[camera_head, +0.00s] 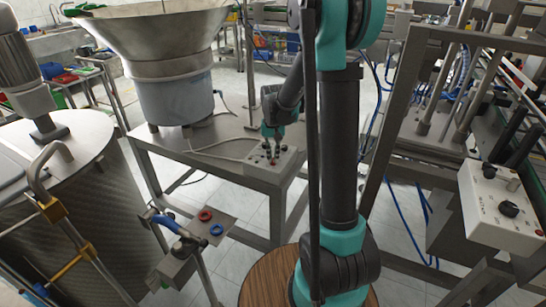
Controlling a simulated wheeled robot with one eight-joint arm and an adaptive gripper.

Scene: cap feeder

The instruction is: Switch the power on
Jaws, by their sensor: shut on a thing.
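A small grey control box (284,164) with several knobs or switches sits on the steel table under the feeder bowl. My gripper (271,158) is at the top face of this box, pointing down, with its fingertips among the controls. It is shut on a small control there, which the fingers mostly hide. I cannot tell the position of the switch.
The large metal feeder bowl (165,50) stands on the table (215,150) left of my gripper. A second control box (503,208) with a black knob is at the right. A stand with red and blue rings (204,216) is in front. A large steel drum (65,200) is at the left.

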